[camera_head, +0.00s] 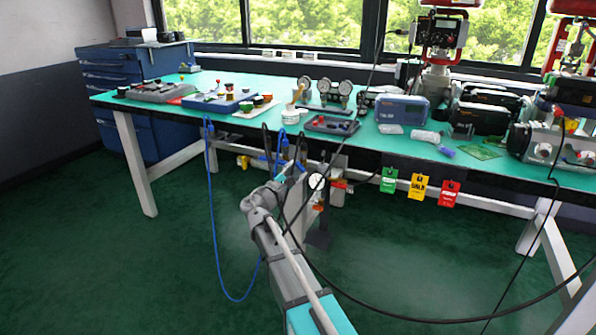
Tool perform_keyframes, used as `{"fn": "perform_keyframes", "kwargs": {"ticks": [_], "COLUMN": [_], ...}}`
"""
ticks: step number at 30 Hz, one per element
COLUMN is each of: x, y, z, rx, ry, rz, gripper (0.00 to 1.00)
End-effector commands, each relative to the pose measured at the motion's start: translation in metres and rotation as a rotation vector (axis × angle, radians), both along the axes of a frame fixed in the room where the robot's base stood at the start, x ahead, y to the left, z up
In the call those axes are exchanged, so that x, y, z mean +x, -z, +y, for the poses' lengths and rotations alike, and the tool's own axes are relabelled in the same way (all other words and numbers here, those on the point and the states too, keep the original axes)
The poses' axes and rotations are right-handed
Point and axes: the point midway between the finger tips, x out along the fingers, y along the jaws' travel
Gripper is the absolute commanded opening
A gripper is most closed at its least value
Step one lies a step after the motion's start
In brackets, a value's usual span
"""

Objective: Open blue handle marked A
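My arm reaches up from the bottom of the head view toward the front edge of the workbench. Its end, with my gripper (289,172), is small and overlaps parts below the bench edge; I cannot make out its fingers. Blue parts (266,158) show just beyond it, beside a yellow fitting (243,161). They could be the blue handle, but no letter A is legible and its position cannot be read. A white round gauge (316,181) sits on a grey assembly just right of my arm's end.
The green-topped workbench (470,163) carries trays, gauges, a blue case (402,109) and red-topped valve equipment (440,40). Green, yellow and red tags (419,186) hang from its front. A blue cable (217,230) and black cables loop near my arm. The floor at left is clear.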

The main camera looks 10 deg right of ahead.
Motion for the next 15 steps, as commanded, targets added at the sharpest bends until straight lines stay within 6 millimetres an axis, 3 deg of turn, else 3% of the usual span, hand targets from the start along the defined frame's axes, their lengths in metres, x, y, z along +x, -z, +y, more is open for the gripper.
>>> {"fn": "perform_keyframes", "kwargs": {"ticks": [1, 3, 15], "x": [-0.0004, -0.0016, -0.0007], "y": [0.0004, 0.0004, -0.0007], "z": [-0.0006, -0.0071, -0.0006], "rx": [0.001, 0.002, 0.053], "ry": [0.001, 0.002, 0.004], "rz": [0.001, 0.001, -0.034], "gripper": [0.19, 0.09, 0.09]}}
